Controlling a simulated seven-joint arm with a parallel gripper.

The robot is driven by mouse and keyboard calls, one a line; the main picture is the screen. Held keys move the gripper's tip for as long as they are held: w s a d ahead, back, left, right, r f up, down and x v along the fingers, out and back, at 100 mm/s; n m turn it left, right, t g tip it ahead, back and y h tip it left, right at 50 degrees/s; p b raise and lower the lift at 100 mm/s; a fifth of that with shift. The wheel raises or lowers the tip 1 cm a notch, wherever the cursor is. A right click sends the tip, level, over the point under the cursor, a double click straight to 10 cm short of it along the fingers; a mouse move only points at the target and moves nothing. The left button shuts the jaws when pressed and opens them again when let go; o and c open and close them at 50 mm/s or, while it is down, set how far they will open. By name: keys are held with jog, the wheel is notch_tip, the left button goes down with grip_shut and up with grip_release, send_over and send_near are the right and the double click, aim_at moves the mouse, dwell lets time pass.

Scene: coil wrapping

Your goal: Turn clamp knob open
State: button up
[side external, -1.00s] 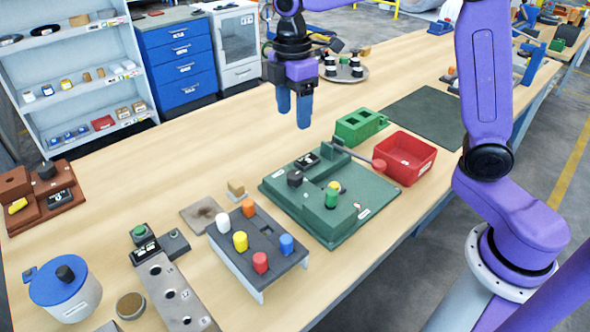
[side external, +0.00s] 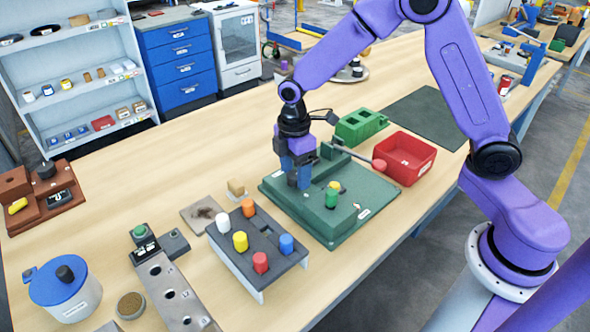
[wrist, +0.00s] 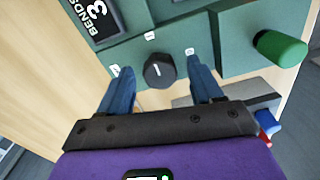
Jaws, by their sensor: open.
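The clamp knob (wrist: 159,71) is a dark round knob with a white pointer mark, on the green fixture (side external: 345,228). In the wrist view it sits between and just beyond my two blue fingers, with small white labels around it. My gripper (wrist: 163,88) is open, with a finger on each side of the knob and visible gaps to it. In the side view my gripper (side external: 299,180) is low over the fixture's left part and hides the knob. A black display (wrist: 93,18) reading "BENDS 3" is beside the knob.
A green cylinder (wrist: 279,49) stands on the fixture right of the knob. A lever with a red end (side external: 379,164) extends at the fixture's back, near a red bin (side external: 409,150). A grey rack (side external: 283,262) of coloured pegs stands at front left.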

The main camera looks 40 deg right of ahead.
jog(key=shift+f, duration=0.15)
jog(key=shift+c, duration=0.3)
jog(key=c, duration=1)
